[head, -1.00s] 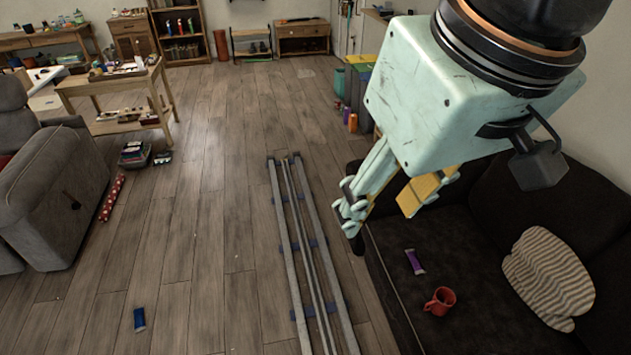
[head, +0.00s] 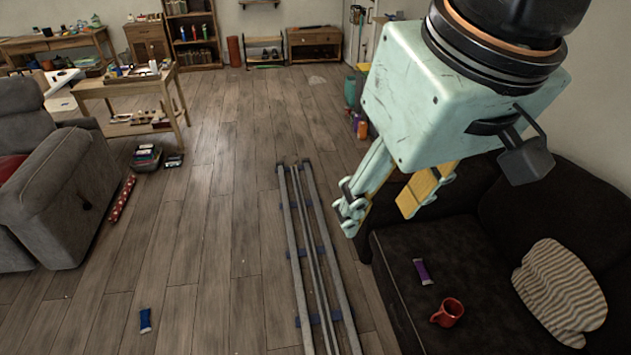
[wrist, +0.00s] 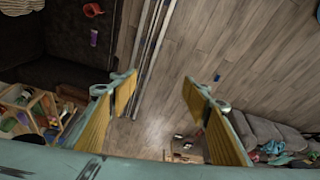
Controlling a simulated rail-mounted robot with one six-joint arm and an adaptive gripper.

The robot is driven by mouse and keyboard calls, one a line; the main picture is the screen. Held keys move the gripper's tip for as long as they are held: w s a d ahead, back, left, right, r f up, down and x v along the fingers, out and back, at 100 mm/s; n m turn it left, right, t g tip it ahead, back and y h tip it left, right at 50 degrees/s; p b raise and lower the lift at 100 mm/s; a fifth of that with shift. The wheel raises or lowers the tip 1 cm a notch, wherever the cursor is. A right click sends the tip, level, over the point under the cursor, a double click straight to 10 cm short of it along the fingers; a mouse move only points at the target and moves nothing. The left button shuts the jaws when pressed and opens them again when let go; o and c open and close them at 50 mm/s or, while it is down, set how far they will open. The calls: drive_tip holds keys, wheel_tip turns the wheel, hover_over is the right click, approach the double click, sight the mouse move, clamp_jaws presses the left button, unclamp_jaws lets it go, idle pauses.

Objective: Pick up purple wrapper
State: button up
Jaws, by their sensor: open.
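The purple wrapper (head: 423,272) lies flat on the dark sofa seat, behind the red mug. It also shows small near the top left of the wrist view (wrist: 94,38). My gripper (head: 378,212) hangs high in front of the sofa, above and apart from the wrapper. In the wrist view my gripper (wrist: 158,82) has its two yellow-lined fingers spread wide, with only floor and rails seen between them.
A red mug (head: 448,312) and a striped cushion (head: 560,290) are on the dark sofa (head: 400,240). Floor rails (head: 318,260) run beside it. A blue wrapper (head: 145,320) lies on the open floor at left. A grey armchair (head: 60,190) stands further left.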

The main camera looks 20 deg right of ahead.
drive_tip(key=w+d+f+g+b, duration=0.1)
drive_tip(key=w+d+f, duration=0.3)
drive_tip(key=w, duration=0.6)
drive_tip(key=w+d+f+b, duration=0.1)
drive_tip(key=w+d+f, duration=0.1)
drive_tip(key=w+d, duration=0.55)
drive_tip(key=w+d+f+m+g+b, duration=0.1)
drive_tip(key=w+d+f, duration=0.7)
drive_tip(key=d+f, duration=0.3)
drive_tip(key=w+d+f+m+g, duration=0.1)
drive_tip(key=w+d+f, duration=0.85)
drive_tip(key=f, duration=0.35)
drive_tip(key=s+d+f, duration=0.2)
drive_tip(key=d+f, duration=0.5)
drive_tip(key=f, duration=0.6)
drive_tip(key=s+d+f+b, duration=0.1)
drive_tip(key=d+f, duration=0.5)
drive_tip(key=f, duration=0.7)
drive_tip(key=s+d+f+b, duration=0.1)
drive_tip(key=s+d+f, duration=0.2)
drive_tip(key=d+f, duration=0.4)
drive_tip(key=shift+s+d+f+m+g, duration=0.2)
drive_tip(key=shift+d+f+m+g, duration=0.2)
drive_tip(key=shift+f, duration=2.7)
drive_tip(key=shift+f, duration=0.1)
